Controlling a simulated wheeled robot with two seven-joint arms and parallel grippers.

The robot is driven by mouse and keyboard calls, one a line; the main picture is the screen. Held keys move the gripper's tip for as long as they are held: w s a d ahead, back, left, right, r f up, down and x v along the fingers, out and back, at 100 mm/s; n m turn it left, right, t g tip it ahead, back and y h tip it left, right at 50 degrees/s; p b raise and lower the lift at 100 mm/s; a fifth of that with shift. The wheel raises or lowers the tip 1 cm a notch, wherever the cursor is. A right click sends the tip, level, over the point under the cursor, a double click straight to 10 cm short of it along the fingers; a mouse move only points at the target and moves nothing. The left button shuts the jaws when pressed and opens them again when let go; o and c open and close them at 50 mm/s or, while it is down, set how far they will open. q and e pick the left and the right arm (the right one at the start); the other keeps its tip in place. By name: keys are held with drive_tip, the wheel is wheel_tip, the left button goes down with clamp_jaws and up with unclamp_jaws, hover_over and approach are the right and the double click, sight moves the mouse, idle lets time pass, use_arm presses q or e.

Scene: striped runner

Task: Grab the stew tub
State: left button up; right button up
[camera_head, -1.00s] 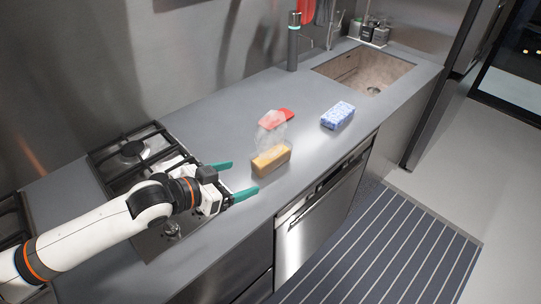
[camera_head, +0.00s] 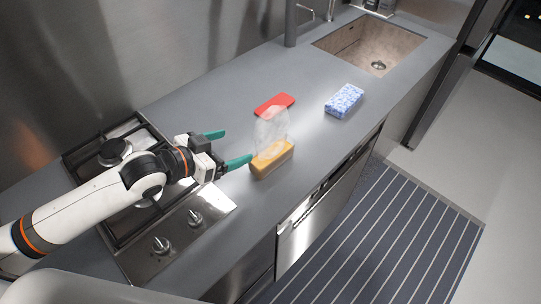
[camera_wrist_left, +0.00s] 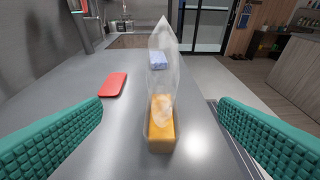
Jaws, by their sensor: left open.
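The likely stew tub (camera_head: 272,160) is a small orange-brown block shape with a clear, crumpled-looking film or lid (camera_head: 271,129) rising from it. It stands on the grey counter near the front edge. My left gripper (camera_head: 231,147) is open and empty, just left of the tub, its teal fingers pointing toward it. In the left wrist view the tub (camera_wrist_left: 161,138) lies ahead between the two spread fingers, slightly right of centre. I cannot tell whether the near finger touches it in the head view; in the wrist view both fingers are apart from it. My right gripper is not in view.
A flat red item (camera_head: 274,104) lies behind the tub. A blue-and-white patterned block (camera_head: 344,101) lies to the right, before the sink (camera_head: 369,48). The gas hob (camera_head: 118,150) is under my left arm.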

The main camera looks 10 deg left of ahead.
sight(266, 157)
use_arm(q)
drive_tip(key=f+b, duration=0.2)
drive_tip(key=f, duration=0.1)
drive_tip(key=f+b, duration=0.2)
drive_tip(key=b, duration=0.1)
drive_tip(key=f+b, duration=0.3)
drive_tip(key=shift+s+d+f, duration=0.15)
drive_tip(key=shift+s+f, duration=0.1)
drive_tip(key=shift+f, duration=0.05)
drive_tip(key=x, duration=0.5)
drive_tip(key=shift+w+d+p, duration=0.2)
drive_tip(key=shift+w+p, duration=0.15)
drive_tip(key=shift+w, duration=0.05)
drive_tip(key=p+x, duration=0.1)
drive_tip(key=x, duration=0.4)
drive_tip(key=shift+w+d, duration=0.2)
drive_tip(key=shift+w, duration=0.05)
drive_tip(key=shift+w+d+f, duration=0.15)
drive_tip(key=shift+w+f, duration=0.05)
drive_tip(key=shift+w, duration=0.05)
drive_tip(key=shift+s, duration=0.1)
drive_tip(key=shift+c, duration=0.4)
drive_tip(key=c, duration=1.2)
drive_tip(key=shift+r, duration=0.15)
drive_tip(key=shift+c, duration=0.5)
